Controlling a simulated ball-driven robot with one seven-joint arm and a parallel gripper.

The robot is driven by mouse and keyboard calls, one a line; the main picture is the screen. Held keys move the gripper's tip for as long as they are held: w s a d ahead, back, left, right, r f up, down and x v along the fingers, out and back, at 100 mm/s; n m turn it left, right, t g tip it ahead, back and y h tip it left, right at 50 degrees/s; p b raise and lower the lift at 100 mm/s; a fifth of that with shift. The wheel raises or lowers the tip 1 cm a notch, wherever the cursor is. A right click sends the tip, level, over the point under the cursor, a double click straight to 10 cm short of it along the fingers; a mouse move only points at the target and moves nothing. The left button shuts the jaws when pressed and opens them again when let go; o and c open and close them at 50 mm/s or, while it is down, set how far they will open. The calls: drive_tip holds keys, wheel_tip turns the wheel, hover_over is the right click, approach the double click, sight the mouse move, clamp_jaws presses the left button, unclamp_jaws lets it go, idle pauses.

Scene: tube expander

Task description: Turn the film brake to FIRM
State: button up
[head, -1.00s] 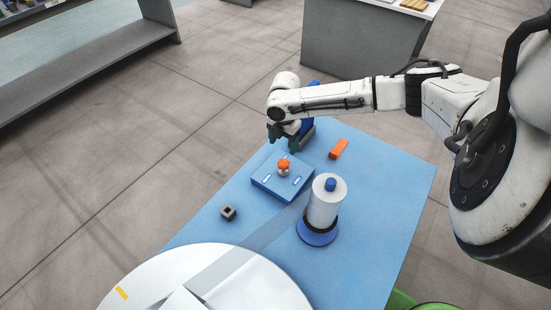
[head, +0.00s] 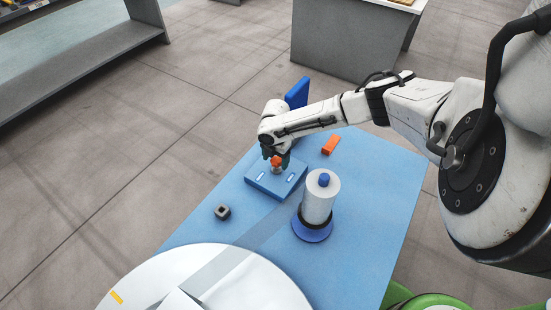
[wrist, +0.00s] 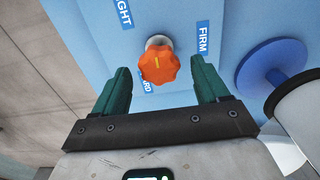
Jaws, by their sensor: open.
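The film brake is a blue box (head: 262,185) on the blue table, with an orange lobed knob (wrist: 158,65) on a pale stem. The knob also shows in the head view (head: 276,160), partly under my wrist. In the wrist view a yellow mark on the knob points toward the middle label, partly hidden and ending in "RD". The FIRM label (wrist: 202,40) is to the right, and a label ending in "GHT" (wrist: 123,12) is at upper left. My gripper (wrist: 160,88) is open, its green fingers on either side of the knob with gaps.
A white film roll on a blue base (head: 312,233) stands right of the box. An orange block (head: 331,145) lies behind it, and a small dark grey cube (head: 222,211) lies to the left. A white turntable (head: 250,280) fills the front. A strip of film runs from the roll across it.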

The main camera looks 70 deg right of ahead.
drive_tip(key=shift+c, duration=0.4)
drive_tip(key=c, duration=1)
drive_tip(key=m, duration=0.5)
drive_tip(key=shift+w, duration=0.15)
drive_tip(key=m, duration=0.6)
drive_tip(key=shift+w+d+m, duration=0.1)
drive_tip(key=shift+d+m, duration=0.05)
drive_tip(key=shift+m, duration=0.15)
drive_tip(key=o, duration=1.1)
